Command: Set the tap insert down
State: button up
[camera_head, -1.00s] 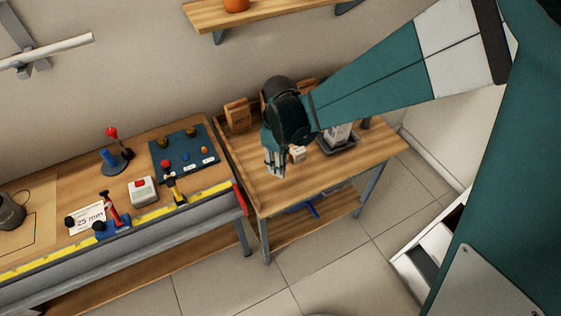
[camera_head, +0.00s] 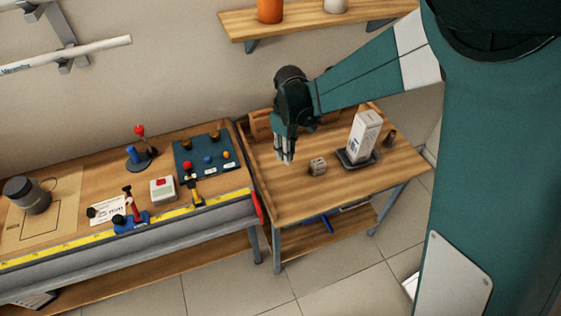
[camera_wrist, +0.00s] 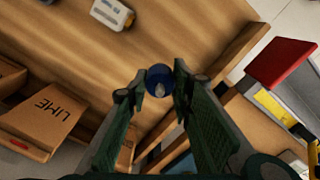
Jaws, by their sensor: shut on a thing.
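My gripper (camera_head: 284,160) hangs over the left part of the right-hand wooden table (camera_head: 300,203), fingers pointing down. In the wrist view my gripper (camera_wrist: 158,82) is shut on the tap insert (camera_wrist: 159,76), a small round blue piece with a pale tip, held between the fingertips. Bare wood shows beyond it. I cannot make out the insert in the head view, nor tell its height above the table.
A small grey block (camera_head: 318,166) and a white carton on a dark tray (camera_head: 345,160) stand to the gripper's right. Cardboard boxes, one marked LIME (camera_wrist: 45,120), stand behind. The left bench holds a dark mat (camera_head: 184,150) with several fittings. Table front is clear.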

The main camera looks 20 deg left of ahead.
jog(key=w+a, duration=0.5)
jog(key=shift+a, duration=0.15)
jog(key=shift+f, duration=0.1)
jog(key=shift+f+b, duration=0.3)
jog(key=shift+f, duration=2.8)
jog(key=shift+f, duration=0.1)
jog(key=shift+f+b, duration=0.3)
jog(key=shift+f, duration=1.45)
jog(key=shift+f, duration=0.15)
jog(key=o, duration=0.9)
jog(key=shift+r, duration=0.2)
